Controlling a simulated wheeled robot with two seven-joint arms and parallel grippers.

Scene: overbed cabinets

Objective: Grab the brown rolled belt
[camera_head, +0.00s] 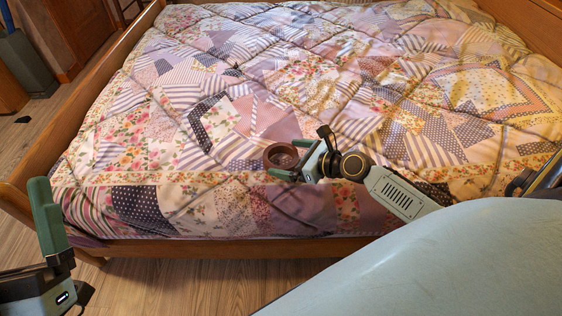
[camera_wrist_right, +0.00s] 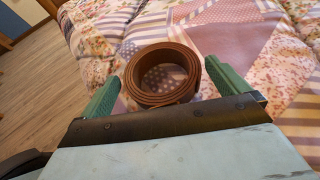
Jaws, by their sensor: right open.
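The brown rolled belt (camera_head: 281,156) lies as a coil on the patchwork quilt, near the front edge of the bed. In the right wrist view the belt (camera_wrist_right: 163,75) sits just ahead of my right gripper (camera_wrist_right: 165,88), largely between its two green fingers. My right gripper (camera_head: 289,160) is open, and I cannot tell whether a finger touches the belt. My left gripper (camera_head: 47,222) shows in part at the lower left of the head view, away from the bed; its jaw state is unclear.
The bed's quilt (camera_head: 200,110) is wide and clear around the belt. A wooden bed rail (camera_head: 230,249) runs along the front and a wooden board (camera_head: 80,110) along the left. Bare wood floor (camera_head: 190,285) lies in front.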

